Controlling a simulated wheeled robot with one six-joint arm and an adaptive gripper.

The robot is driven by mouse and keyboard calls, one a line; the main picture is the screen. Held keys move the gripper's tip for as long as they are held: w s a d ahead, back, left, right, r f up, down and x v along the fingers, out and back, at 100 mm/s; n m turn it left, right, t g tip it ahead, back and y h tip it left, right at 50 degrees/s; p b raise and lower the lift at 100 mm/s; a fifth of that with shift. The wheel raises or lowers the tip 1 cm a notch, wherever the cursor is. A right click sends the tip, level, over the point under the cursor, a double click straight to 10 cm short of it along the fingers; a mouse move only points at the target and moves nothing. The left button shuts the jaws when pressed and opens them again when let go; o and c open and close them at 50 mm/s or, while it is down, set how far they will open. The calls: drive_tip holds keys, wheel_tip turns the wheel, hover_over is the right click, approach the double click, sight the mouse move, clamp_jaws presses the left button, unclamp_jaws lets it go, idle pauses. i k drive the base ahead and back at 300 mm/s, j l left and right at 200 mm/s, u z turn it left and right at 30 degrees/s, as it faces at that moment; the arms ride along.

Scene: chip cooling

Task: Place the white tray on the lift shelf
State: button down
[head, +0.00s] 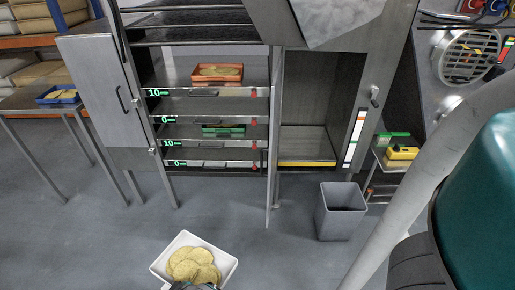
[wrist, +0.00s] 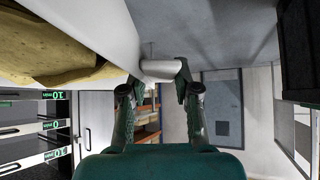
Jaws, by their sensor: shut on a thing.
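The white tray (head: 228,262) is at the bottom of the head view, with several round yellow chips in it. My gripper (wrist: 160,72) is shut on a white tab at the tray's edge in the wrist view, and the tray (wrist: 115,25) fills the upper left there. In the head view only a dark bit of the gripper shows at the tray's near edge. A yellow-edged shelf (head: 307,163) sits low in the right bay of the metal cabinet; it looks like the lift shelf and is empty.
The cabinet's left bay has racks marked 10 and 0, with an orange tray (head: 217,68) and a green tray (head: 223,129). A grey bin (head: 340,212) stands on the floor right of the lift bay. A blue tray (head: 58,96) lies on the left table. Floor before the cabinet is clear.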

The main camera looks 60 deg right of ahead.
sight(304, 146)
drive_tip(key=k+z, duration=0.3)
drive_tip(key=k, duration=0.2)
drive_tip(key=i+j+z, duration=0.1)
drive_tip(key=z, duration=0.4)
drive_tip(key=i+j+z, duration=0.15)
drive_tip(key=z, duration=0.35)
drive_tip(key=i+j+z, duration=0.15)
drive_tip(key=i+z, duration=0.15)
drive_tip(key=i, duration=0.15)
drive_tip(key=i+j+z, duration=0.3)
drive_tip(key=i, duration=0.15)
drive_tip(key=i+j+z, duration=0.1)
drive_tip(key=i, duration=0.35)
drive_tip(key=i+j+z, duration=0.1)
drive_tip(key=i+j, duration=0.25)
